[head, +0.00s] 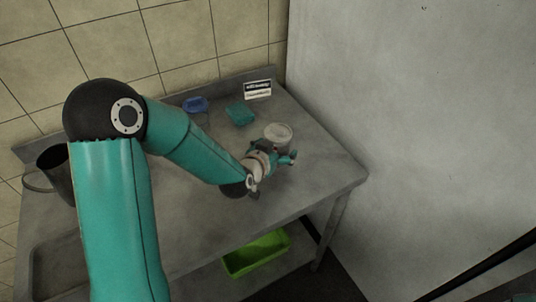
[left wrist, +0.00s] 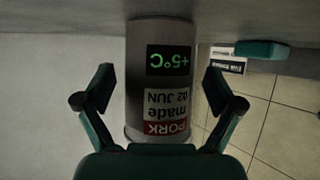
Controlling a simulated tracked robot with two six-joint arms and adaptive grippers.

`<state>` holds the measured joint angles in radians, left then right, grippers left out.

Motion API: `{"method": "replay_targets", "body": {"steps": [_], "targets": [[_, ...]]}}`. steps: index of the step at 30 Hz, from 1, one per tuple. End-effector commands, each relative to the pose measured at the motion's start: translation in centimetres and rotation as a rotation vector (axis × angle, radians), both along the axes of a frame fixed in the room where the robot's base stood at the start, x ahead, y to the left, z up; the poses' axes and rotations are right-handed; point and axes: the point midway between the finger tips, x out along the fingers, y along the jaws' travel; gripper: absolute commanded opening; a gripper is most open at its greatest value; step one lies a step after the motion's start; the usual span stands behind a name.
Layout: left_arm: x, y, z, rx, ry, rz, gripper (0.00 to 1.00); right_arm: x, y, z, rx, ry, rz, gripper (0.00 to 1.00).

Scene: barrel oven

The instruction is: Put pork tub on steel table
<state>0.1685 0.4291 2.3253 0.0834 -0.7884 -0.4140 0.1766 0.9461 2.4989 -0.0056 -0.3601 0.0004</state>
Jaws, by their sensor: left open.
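The pork tub (head: 278,135) is a pale round container standing on the steel table (head: 185,225), toward its right back part. In the left wrist view the pork tub (left wrist: 161,85) appears upside down, with a "PORK made 02 JUN" label and a "+5°C" display. My left gripper (head: 282,158) is right at the near side of the tub. Its fingers (left wrist: 160,88) are spread on either side of the tub, with a visible gap on each side. The tub's lower part is hidden behind the gripper in the head view. My right gripper is not in view.
A blue item (head: 195,104), a teal item (head: 240,114) and a small sign (head: 257,90) are at the table's back. A dark pitcher (head: 56,172) stands at the left. A green bin (head: 256,254) is on the lower shelf. A grey wall (head: 420,120) rises at right.

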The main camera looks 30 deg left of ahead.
Motion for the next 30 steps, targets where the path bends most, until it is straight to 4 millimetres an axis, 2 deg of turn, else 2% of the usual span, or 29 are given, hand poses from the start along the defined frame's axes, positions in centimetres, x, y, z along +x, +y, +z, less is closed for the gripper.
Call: {"method": "replay_targets", "body": {"steps": [5,11,15,21,30], "targets": [[-2.1,-0.2,1.0,0.001,-0.003,0.0,0.93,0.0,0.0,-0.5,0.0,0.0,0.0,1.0],[-5.7,-0.4,2.5,0.001,-0.005,0.001,0.93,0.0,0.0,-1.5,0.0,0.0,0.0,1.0],[-6.9,-0.5,3.0,0.004,-0.007,0.002,0.93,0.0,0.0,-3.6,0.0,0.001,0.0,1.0],[-8.8,-0.5,4.0,0.007,-0.005,0.006,0.93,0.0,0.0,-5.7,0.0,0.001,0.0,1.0],[-10.4,-0.8,4.9,0.003,-0.001,0.001,0.93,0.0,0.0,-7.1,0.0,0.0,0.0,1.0]]}}
